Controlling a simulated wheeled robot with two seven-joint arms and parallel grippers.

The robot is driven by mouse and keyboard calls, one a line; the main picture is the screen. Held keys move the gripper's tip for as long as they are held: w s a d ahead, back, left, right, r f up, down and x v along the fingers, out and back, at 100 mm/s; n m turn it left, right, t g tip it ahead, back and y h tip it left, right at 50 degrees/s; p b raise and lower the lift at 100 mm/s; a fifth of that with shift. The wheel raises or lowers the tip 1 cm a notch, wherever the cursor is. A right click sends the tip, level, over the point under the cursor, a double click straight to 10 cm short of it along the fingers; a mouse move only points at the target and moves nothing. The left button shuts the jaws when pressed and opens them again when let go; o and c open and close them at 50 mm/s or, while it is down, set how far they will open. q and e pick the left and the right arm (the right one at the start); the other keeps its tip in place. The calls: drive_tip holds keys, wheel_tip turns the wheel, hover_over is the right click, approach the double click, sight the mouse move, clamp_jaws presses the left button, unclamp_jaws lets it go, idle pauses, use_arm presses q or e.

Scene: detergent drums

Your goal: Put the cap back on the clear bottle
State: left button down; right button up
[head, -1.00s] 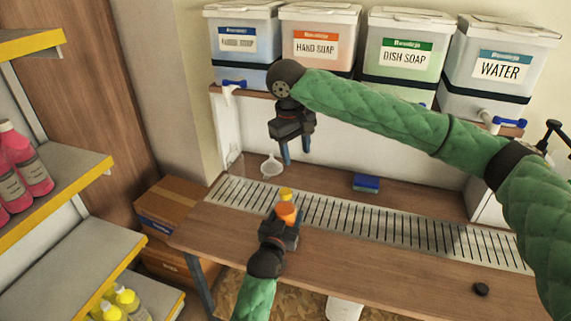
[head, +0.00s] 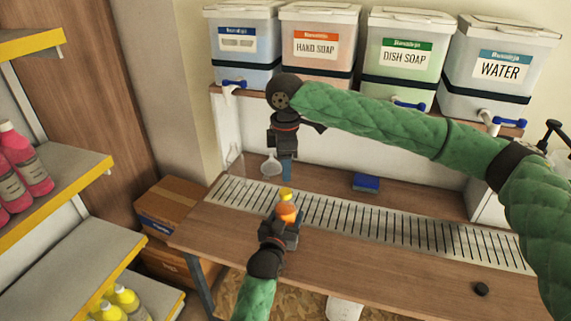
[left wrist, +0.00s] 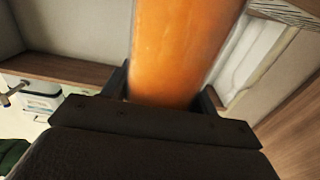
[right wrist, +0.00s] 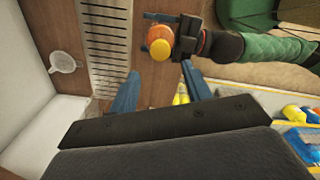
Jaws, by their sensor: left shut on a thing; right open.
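The clear bottle with orange liquid (head: 287,213) is held roughly upright over the front part of the bench; its orange side (left wrist: 185,50) fills the left wrist view. My left gripper (head: 284,226) is shut around it. A yellow cap-like piece (head: 286,193) shows at the bottle's top, and as a round yellow disc (right wrist: 159,49) in the right wrist view. I cannot tell whether it is seated. My right gripper (head: 287,181) points down just above and behind the bottle top. Its blue fingers are open and empty, apart from the disc in the right wrist view (right wrist: 155,78).
A slotted drain grate (head: 380,229) runs along the bench. A white funnel (head: 271,166), a blue sponge (head: 366,182) and a small black round object (head: 481,289) lie on the bench. Drums with taps, such as the water drum (head: 500,62), stand on the shelf above.

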sight(286, 191)
drive_tip(key=shift+f, duration=4)
drive_tip(key=c, duration=1)
drive_tip(key=shift+c, duration=0.2)
drive_tip(key=o, duration=1.1)
drive_tip(key=shift+o, duration=0.2)
wheel_tip(286, 191, up, 12)
